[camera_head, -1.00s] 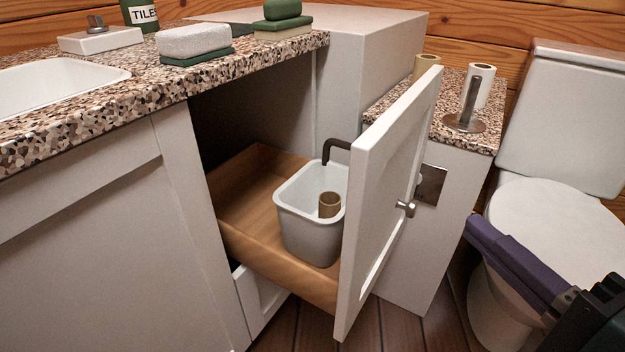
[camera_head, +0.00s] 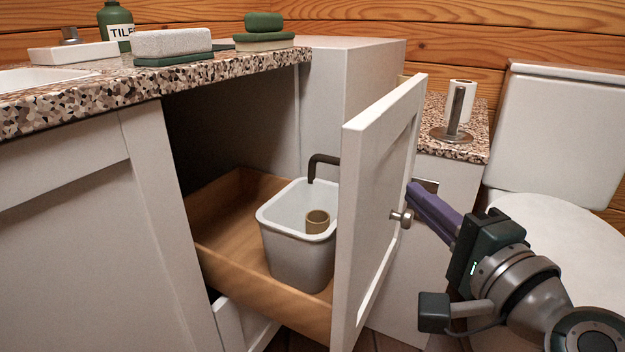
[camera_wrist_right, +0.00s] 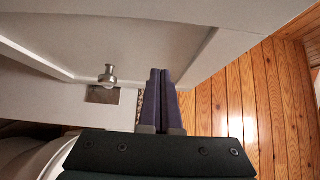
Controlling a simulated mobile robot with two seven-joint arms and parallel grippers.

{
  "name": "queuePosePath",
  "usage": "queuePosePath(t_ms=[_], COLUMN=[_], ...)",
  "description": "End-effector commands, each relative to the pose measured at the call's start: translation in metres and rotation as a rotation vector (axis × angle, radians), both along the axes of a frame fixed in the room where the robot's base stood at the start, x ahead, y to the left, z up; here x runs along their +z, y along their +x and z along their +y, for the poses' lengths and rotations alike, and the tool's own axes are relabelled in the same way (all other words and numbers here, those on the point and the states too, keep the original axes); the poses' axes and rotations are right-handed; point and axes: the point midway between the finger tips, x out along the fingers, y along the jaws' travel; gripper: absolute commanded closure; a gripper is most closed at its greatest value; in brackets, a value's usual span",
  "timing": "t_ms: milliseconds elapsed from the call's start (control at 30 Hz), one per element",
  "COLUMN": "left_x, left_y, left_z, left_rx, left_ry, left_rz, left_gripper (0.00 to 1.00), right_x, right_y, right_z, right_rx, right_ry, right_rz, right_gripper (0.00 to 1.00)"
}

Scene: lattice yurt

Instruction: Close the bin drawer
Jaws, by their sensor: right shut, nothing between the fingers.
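The bin drawer (camera_head: 262,292) is a wooden tray pulled out of the cabinet under the stone counter. It holds a white bin (camera_head: 298,258) with a cardboard tube (camera_head: 317,221) inside. My right gripper (camera_head: 412,192) has purple fingers, shut and empty, close to the door's outer face near the knob; contact cannot be told. In the right wrist view the shut fingers (camera_wrist_right: 161,92) point at the panel, right of the knob (camera_wrist_right: 108,76). My left gripper is not in view.
A toilet (camera_head: 550,220) stands at the right, behind my right arm. A paper holder (camera_head: 454,115) stands on the small side counter.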

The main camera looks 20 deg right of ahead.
Motion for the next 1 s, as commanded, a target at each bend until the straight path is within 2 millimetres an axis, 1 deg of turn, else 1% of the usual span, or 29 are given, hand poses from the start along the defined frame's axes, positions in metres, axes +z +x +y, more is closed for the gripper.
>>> queuePosePath(t_ms=[100, 200, 633, 767, 867, 1000], left_x=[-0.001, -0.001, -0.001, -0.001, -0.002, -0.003], left_y=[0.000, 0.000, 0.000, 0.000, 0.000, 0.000], left_z=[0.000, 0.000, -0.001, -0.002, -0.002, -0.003], left_rx=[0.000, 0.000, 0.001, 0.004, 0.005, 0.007], left_ry=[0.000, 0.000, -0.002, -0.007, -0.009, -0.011], left_rz=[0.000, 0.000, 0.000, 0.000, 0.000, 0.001], left_gripper=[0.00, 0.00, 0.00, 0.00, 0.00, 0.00], right_x=[0.000, 0.000, 0.000, 0.000, 0.001, 0.001], right_y=[0.011, 0.015, 0.017, 0.021, 0.029, 0.048], right_z=[0.009, 0.013, 0.015, 0.019, 0.025, 0.041], right_rx=[-0.001, 0.000, 0.000, 0.000, 0.000, -0.001], right_ry=[0.003, 0.001, -0.001, 0.000, 0.003, 0.005], right_rz=[-0.001, 0.000, 0.000, 0.000, -0.001, -0.001], right_gripper=[1.00, 1.00, 1.00, 1.00, 1.00, 1.00])
